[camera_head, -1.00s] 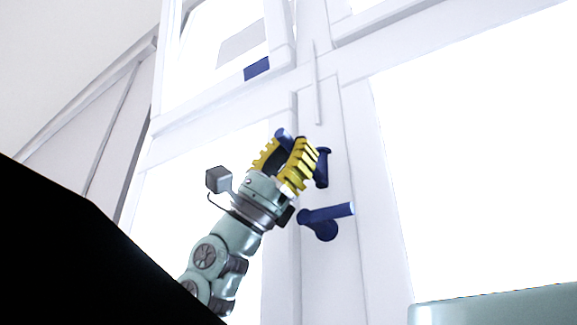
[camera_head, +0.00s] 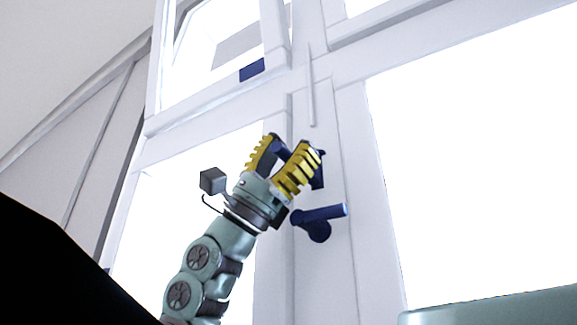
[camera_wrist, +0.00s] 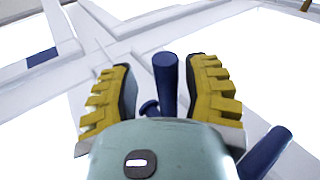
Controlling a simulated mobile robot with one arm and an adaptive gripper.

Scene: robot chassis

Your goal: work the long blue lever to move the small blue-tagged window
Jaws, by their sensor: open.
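The small window (camera_head: 178,98) with a dark blue tag (camera_head: 252,70) is at the upper left in the head view. The tag also shows at the left in the wrist view (camera_wrist: 41,57). A blue lever (camera_head: 319,172) is on the white frame post, partly hidden behind my gripper in the head view. In the wrist view this lever (camera_wrist: 165,84) stands between my two yellow fingers, with gaps on both sides. My gripper (camera_head: 292,143) is open around it and does not visibly clamp it.
A second blue handle (camera_head: 319,222) sits just below on the same post, close to my gripper's right side; it also shows in the wrist view (camera_wrist: 265,152). Large bright panes flank the post (camera_head: 345,130).

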